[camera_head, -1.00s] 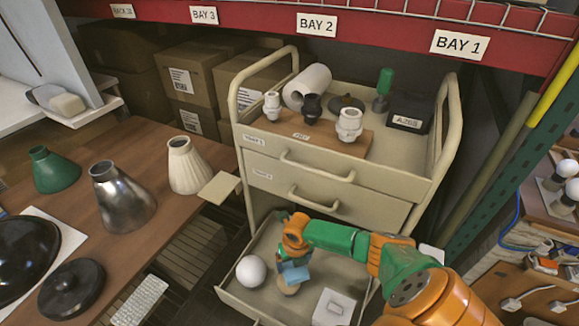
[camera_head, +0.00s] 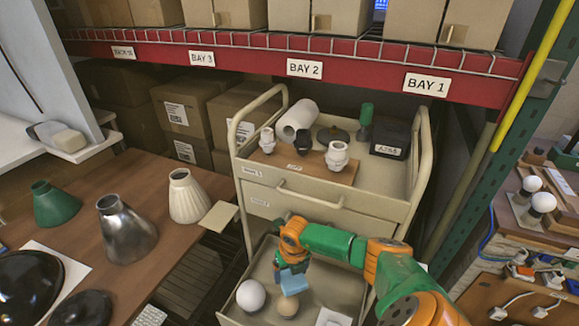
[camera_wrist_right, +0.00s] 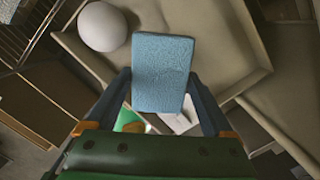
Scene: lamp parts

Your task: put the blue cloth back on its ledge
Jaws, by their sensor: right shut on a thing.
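The blue cloth (camera_head: 293,280) is a small light-blue, block-like piece. My right gripper (camera_head: 291,267) is shut on it and holds it above the open lower drawer (camera_head: 335,290) of the cart. In the right wrist view the cloth (camera_wrist_right: 163,72) stands between the two fingers, apparently clear of the drawer. A pale card-like plate (camera_head: 219,217) juts from the table edge beside the cart, left of the gripper. A white ledge (camera_head: 95,147) at far left bears a beige block. I cannot tell which is the cloth's ledge. My left gripper is not in view.
The drawer holds a white ball (camera_head: 251,295), also in the wrist view (camera_wrist_right: 102,26), a tan round piece (camera_head: 287,306) and a white block (camera_head: 331,317). The cart's upper tray (camera_head: 385,180) holds lamp fittings. Several lampshades stand on the wooden table (camera_head: 160,245).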

